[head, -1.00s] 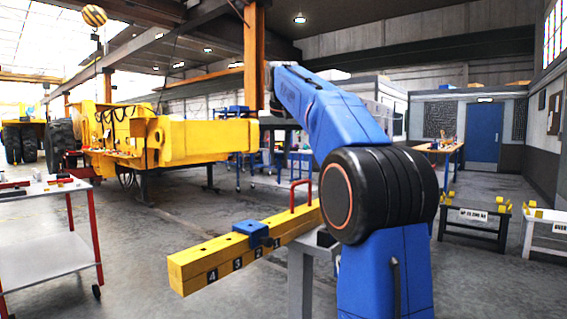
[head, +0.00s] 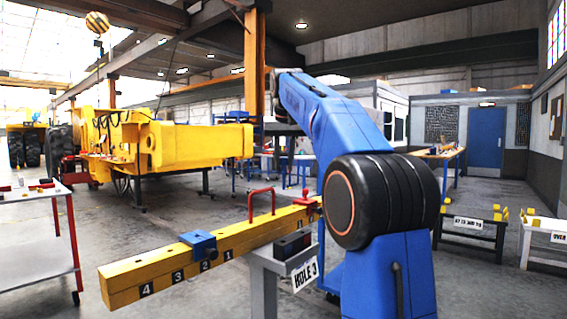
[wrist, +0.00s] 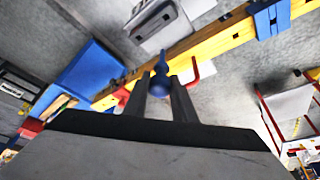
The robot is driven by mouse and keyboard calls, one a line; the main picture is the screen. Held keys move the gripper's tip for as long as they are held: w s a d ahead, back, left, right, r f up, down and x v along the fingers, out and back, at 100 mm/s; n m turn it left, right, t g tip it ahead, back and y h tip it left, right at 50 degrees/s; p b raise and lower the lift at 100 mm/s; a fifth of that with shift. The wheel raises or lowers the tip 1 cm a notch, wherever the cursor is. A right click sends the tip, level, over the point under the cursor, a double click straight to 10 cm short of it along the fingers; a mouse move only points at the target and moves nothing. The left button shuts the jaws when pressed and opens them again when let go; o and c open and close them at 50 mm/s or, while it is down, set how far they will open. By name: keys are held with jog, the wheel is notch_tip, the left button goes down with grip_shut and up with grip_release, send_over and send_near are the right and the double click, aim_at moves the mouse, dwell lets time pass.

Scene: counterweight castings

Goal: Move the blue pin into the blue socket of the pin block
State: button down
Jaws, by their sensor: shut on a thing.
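In the wrist view my gripper (wrist: 160,88) is shut on the blue pin (wrist: 160,68), which points up in the picture towards the yellow beam. The gripper is hidden in the head view. The yellow beam (head: 150,276) carries the numbers 1 to 4, a blue block (head: 199,244) and a red handle (head: 262,205). The blue block also shows in the wrist view (wrist: 268,17). I cannot clearly make out the pin block or its blue socket. A dark block (head: 292,243) sits on a grey stand beside the beam, but its top detail is too small to tell.
A "HOLE 3" sign (head: 305,275) hangs on the grey stand (head: 263,275). A trolley with red legs (head: 30,191) is at the left. Low benches (head: 475,233) with yellow pieces stand at the right. Open floor lies between.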

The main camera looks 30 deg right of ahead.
jog(key=shift+f, duration=0.1)
jog(key=shift+f, duration=11.15)
jog(key=shift+f, duration=0.15)
jog(key=c, duration=1.4)
grip_release()
jog(key=v, duration=1.7)
jog(key=shift+s+a, duration=0.1)
jog(key=shift+a, duration=0.1)
